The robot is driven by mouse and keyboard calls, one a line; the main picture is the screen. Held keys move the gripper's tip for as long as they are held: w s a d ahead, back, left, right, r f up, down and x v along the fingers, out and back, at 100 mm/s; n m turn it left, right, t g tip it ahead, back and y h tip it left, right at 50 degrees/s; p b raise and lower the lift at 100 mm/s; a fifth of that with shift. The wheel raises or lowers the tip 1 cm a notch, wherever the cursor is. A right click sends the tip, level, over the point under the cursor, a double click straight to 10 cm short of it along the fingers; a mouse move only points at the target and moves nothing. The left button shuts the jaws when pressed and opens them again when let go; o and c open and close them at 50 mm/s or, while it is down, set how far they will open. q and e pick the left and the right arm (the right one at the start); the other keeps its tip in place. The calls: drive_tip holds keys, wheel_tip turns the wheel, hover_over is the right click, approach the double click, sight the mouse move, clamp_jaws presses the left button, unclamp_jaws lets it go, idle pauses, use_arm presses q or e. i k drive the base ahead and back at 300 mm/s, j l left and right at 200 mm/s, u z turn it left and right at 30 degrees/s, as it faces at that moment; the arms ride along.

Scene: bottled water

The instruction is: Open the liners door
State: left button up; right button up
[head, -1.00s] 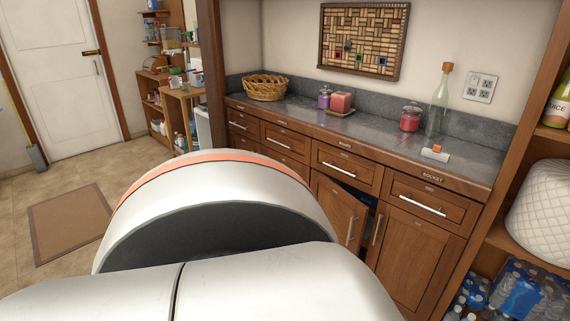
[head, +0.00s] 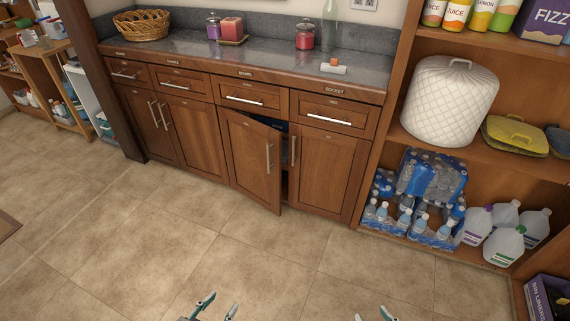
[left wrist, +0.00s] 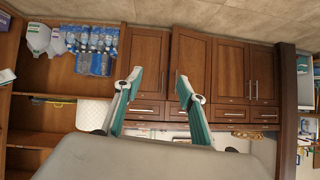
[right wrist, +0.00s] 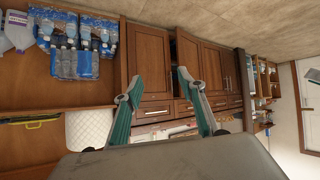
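A row of brown wooden cabinets with silver handles runs under the grey counter (head: 270,72). One lower door (head: 250,160) stands partly open, with a dark gap at its right edge. The closed door (head: 327,165) is to its right, and two closed doors (head: 195,135) are to its left. I cannot tell which door is for the liners. The labels are too small to read surely. My left gripper (head: 216,306) and right gripper (head: 373,314) are open and empty at the bottom edge, apart from the cabinets. The ajar door also shows in the left wrist view (left wrist: 190,57).
Shelves on the right hold a white quilted cover (head: 450,100), water bottle packs (head: 432,180) and white jugs (head: 504,245). A purple box marked liners (head: 550,298) stands at the bottom right. The tiled floor (head: 150,240) before the cabinets is clear.

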sight(252, 148)
drive_tip(key=u, duration=0.45)
drive_tip(key=i+l+u, duration=0.1)
drive_tip(key=i+l, duration=0.3)
drive_tip(key=i, duration=0.2)
drive_tip(key=i+l, duration=0.45)
drive_tip(key=i, duration=0.15)
drive_tip(key=j+u, duration=0.05)
